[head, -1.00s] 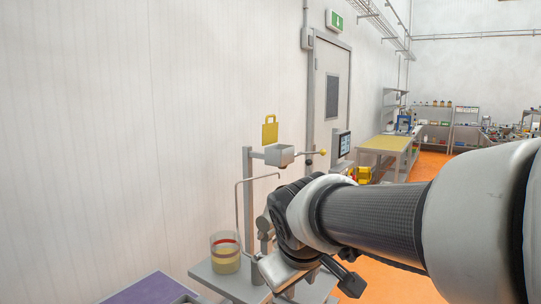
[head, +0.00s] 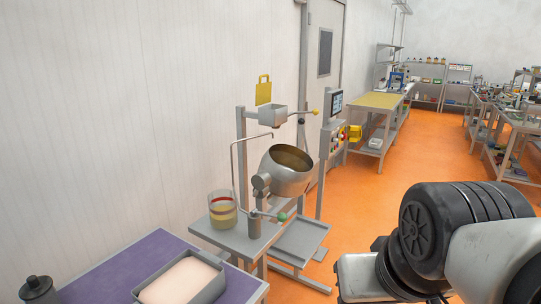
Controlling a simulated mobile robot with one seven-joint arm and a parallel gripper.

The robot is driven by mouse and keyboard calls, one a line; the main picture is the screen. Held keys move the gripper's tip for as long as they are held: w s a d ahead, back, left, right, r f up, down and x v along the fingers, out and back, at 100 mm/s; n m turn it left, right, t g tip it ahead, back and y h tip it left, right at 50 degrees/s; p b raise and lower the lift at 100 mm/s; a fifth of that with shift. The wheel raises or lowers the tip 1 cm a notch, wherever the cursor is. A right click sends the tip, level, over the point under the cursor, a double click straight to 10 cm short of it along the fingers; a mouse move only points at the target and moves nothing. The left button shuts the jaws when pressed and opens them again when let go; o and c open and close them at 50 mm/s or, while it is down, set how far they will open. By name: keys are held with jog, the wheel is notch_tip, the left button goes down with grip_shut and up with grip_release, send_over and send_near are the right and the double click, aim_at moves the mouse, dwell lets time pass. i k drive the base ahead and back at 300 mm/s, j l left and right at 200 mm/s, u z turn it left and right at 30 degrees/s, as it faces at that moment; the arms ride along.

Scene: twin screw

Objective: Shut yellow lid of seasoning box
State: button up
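The seasoning box (head: 273,115) is a small grey hopper on a post frame by the white wall. Its yellow lid (head: 263,94), a flat plate with a loop handle, stands upright above the back of the box, so the box is open. A lever with a yellow knob (head: 314,112) sticks out to the right of the box. My arm reaches in at the lower right, well apart from the box. My gripper's fingers do not show.
Below the box are a tilted steel drum (head: 287,170), a glass jar (head: 222,210) on a grey stand, and a green-knobbed lever (head: 282,217). A purple table (head: 120,273) with a tray (head: 185,280) is at the lower left. Orange floor (head: 365,215) is free to the right.

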aim_at(263, 90)
jog(key=i+l, duration=0.15)
jog(key=l, duration=0.2)
jog(key=i+l+z, duration=0.1)
jog(key=l, duration=0.25)
jog(key=i+l, duration=0.15)
jog(key=l, duration=0.2)
jog(key=i+l+z, duration=0.55)
jog(key=i, duration=0.15)
jog(key=i+l+z, duration=0.1)
jog(key=i+z, duration=0.15)
jog(key=i, duration=0.15)
jog(key=i+l+z, duration=0.1)
jog(key=i, duration=1.5)
jog(key=i+u, duration=0.35)
jog(key=i+l+u, duration=0.1)
jog(key=i+u, duration=0.2)
jog(key=i, duration=0.2)
jog(key=i+l+u, duration=0.2)
jog(key=i+u, duration=0.3)
jog(key=u, duration=0.3)
jog(key=i+u, duration=0.15)
jog(key=u, duration=0.25)
jog(key=i+l+u, duration=0.15)
jog(key=u, duration=0.3)
jog(key=i+l+u, duration=0.1)
jog(key=u, duration=0.35)
